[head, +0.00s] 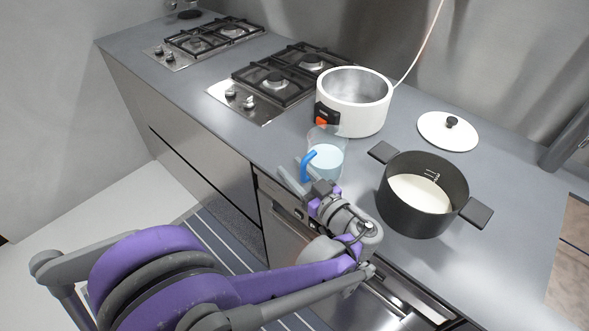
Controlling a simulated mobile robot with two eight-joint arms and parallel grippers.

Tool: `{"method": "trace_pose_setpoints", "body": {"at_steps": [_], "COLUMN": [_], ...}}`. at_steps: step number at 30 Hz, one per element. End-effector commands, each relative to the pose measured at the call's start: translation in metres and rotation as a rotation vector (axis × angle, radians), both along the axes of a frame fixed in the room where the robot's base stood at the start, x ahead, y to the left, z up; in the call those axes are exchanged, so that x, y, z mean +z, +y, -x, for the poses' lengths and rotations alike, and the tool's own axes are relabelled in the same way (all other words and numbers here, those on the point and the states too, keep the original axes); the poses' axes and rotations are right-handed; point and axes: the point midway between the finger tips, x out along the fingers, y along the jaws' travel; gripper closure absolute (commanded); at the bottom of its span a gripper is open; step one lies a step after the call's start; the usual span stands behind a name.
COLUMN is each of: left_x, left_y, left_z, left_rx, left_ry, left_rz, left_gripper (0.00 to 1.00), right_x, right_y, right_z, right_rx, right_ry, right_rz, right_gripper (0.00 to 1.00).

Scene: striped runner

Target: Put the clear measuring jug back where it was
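The clear measuring jug (328,158) stands upright on the grey counter, near its front edge, in front of the white pot. It holds pale bluish contents, and its blue handle (307,163) faces left. My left gripper (289,167) is at the handle, with its two grey fingers apart and a gap showing between them. The handle shows beside the right-hand finger; whether they touch I cannot tell. My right gripper is not in view.
A white cooker pot (355,100) stands behind the jug. A black pot (420,160) with white contents stands to its right. A white lid (448,131) lies farther back. Gas hobs (270,88) are at the left. Counter (505,180) right of the black pot is clear.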

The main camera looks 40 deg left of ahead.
Motion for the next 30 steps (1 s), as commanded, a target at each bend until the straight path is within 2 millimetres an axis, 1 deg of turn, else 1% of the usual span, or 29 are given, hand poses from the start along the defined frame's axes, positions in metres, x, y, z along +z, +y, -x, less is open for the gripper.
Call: {"method": "trace_pose_setpoints", "body": {"at_steps": [5, 8, 10, 14, 21, 24, 27, 30], "left_x": [0.0, 0.004, 0.003, 0.003, 0.002, 0.002, 0.002, 0.002], "left_y": [0.0, 0.0, -0.006, -0.028, -0.079, -0.095, -0.107, -0.113], "left_z": [0.0, 0.0, 0.001, 0.006, 0.021, 0.026, 0.03, 0.032], "left_rx": [0.0, -0.001, -0.003, -0.007, -0.007, -0.005, -0.003, -0.002], "left_ry": [0.0, 0.0, 0.0, -0.001, -0.001, -0.001, 0.0, 0.0], "left_rz": [0.0, 0.0, 0.001, 0.001, 0.001, 0.001, 0.0, 0.0], "left_gripper": [0.53, 0.53, 0.53, 0.53, 0.53, 0.53, 0.53, 0.53], "right_x": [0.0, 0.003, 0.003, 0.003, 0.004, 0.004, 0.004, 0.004], "right_y": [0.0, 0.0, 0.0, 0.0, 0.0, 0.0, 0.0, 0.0], "right_z": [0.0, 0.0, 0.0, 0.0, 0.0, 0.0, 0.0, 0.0], "right_rx": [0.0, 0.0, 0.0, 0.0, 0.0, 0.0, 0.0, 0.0], "right_ry": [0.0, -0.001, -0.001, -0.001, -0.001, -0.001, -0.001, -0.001], "right_rz": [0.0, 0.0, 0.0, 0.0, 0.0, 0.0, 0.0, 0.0], "right_gripper": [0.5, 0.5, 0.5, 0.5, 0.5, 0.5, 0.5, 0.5]}}
